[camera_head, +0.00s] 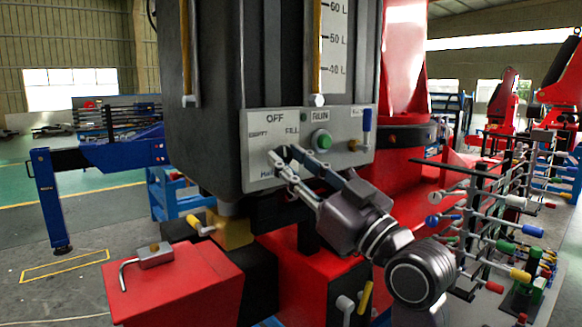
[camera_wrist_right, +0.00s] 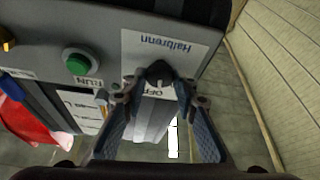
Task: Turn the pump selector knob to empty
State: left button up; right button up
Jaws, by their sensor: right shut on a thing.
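The pump selector knob (camera_wrist_right: 158,72) is a small dark knob on the grey control panel (camera_head: 245,155). In the wrist view it sits between the fingertips of my right gripper (camera_wrist_right: 157,84), which is shut on it. In the head view my right gripper (camera_head: 283,160) reaches the panel's left part from the lower right, and its fingers hide most of the knob. The panel labels read OFF above the knob, a partly legible EMPTY at its upper left and FILL at its upper right. I cannot tell which label the knob points to. My left gripper is not in view.
Right of the knob are a green RUN button (camera_head: 321,140) and a blue-handled lever (camera_head: 367,124). A dark tank with a litre scale (camera_head: 333,45) rises above. A red box (camera_head: 180,285) stands lower left. A rack of coloured-tipped levers (camera_head: 485,215) stands right.

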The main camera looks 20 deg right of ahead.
jog(key=n+g+y+b, duration=0.1)
jog(key=n, duration=0.2)
jog(key=n+y+b, duration=0.1)
jog(key=n, duration=0.1)
jog(key=shift+d+n+g, duration=0.15)
jog(key=shift+n+g, duration=0.25)
jog(key=shift+n+g+y, duration=0.6)
jog(key=shift+n+g, duration=0.1)
jog(key=shift+n, duration=1.5)
jog(key=o, duration=1.1)
jog(key=shift+r, duration=0.1)
jog(key=shift+s+d+f, duration=0.25)
jog(key=shift+s+d, duration=0.05)
jog(key=shift+s, duration=0.05)
jog(key=v, duration=1.1)
